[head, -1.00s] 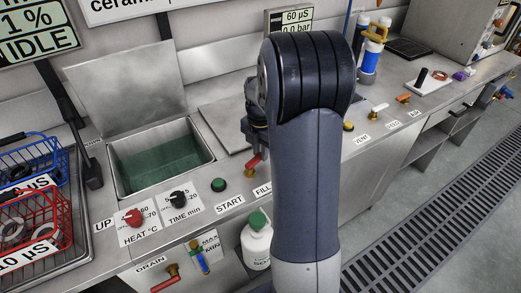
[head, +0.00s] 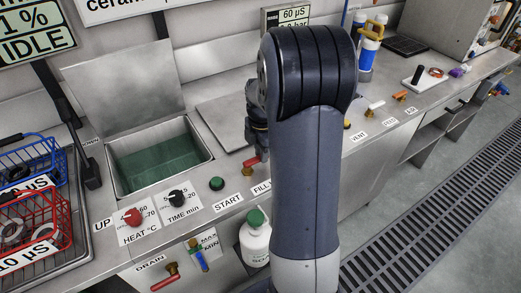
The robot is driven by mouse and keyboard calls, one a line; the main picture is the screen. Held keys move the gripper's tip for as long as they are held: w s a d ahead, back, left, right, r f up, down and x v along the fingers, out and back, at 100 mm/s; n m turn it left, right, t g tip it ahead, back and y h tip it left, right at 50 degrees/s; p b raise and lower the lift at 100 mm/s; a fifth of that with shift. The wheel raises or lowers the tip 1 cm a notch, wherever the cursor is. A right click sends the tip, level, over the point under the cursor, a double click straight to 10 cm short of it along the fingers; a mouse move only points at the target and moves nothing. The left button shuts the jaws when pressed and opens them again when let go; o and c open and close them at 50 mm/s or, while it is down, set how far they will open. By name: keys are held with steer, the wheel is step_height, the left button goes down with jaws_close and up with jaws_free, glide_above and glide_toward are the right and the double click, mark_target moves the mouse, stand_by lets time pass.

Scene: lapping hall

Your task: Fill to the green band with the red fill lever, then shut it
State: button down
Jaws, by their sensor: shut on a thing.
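The red fill lever (head: 250,163) stands on a brass valve on the counter, behind the FILL label (head: 261,188). My gripper (head: 261,154) is at the lever's handle, shut on it; my arm hides much of the jaws. The open tank (head: 210,158) to the left has a greenish inside; I cannot read its liquid level.
The red HEAT knob (head: 132,217), black TIME knob (head: 178,198) and green START button (head: 217,184) line the counter. A red drain lever (head: 165,281) and white bottle (head: 256,240) are below. Wire baskets (head: 35,215) stand left; VENT-side valves (head: 374,106) stand right.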

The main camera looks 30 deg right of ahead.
steer(key=c, duration=1.3)
jaws_free()
step_height(320, 180, up, 11)
steer(key=shift+f+p, duration=0.1)
steer(key=shift+p, duration=0.25)
steer(key=shift+f, duration=0.1)
step_height(320, 180, down, 11)
steer(key=shift+f+b, duration=0.1)
steer(key=shift+b, duration=0.3)
steer(key=shift+w+r+n, duration=0.25)
steer(key=shift+w+n, duration=0.15)
steer(key=shift+n, duration=0.6)
